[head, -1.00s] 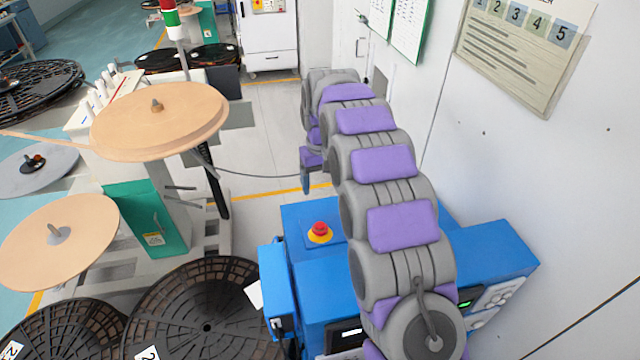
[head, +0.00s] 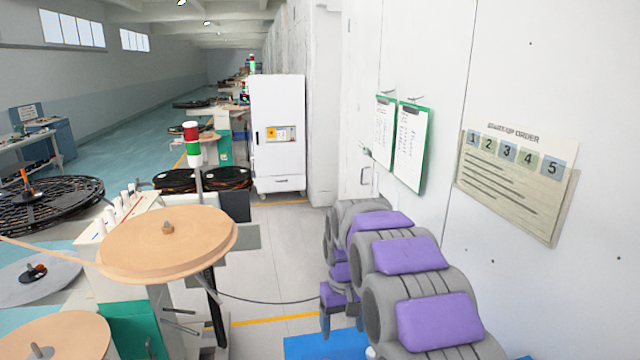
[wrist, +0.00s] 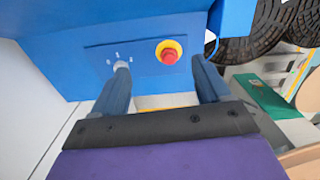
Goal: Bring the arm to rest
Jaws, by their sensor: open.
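My arm of grey and purple links reaches forward from the lower right in the head view, curling down at its far end. My gripper (head: 338,318) hangs at that end, its blue fingers pointing down. In the wrist view my gripper (wrist: 160,82) shows two blue fingers spread well apart with nothing between them. Past the fingertips is a blue machine (wrist: 90,35) with a red button on a yellow ring (wrist: 170,52) and a small knob (wrist: 121,64). The fingers look apart from the button; whether one touches the panel near the knob I cannot tell.
A rewind station with a tan reel (head: 165,245) stands to the left. A white wall with clipboards (head: 410,145) and an order poster (head: 515,175) is close on the right. A white cabinet (head: 280,150) stands at the back. Grey floor (head: 275,260) lies open between.

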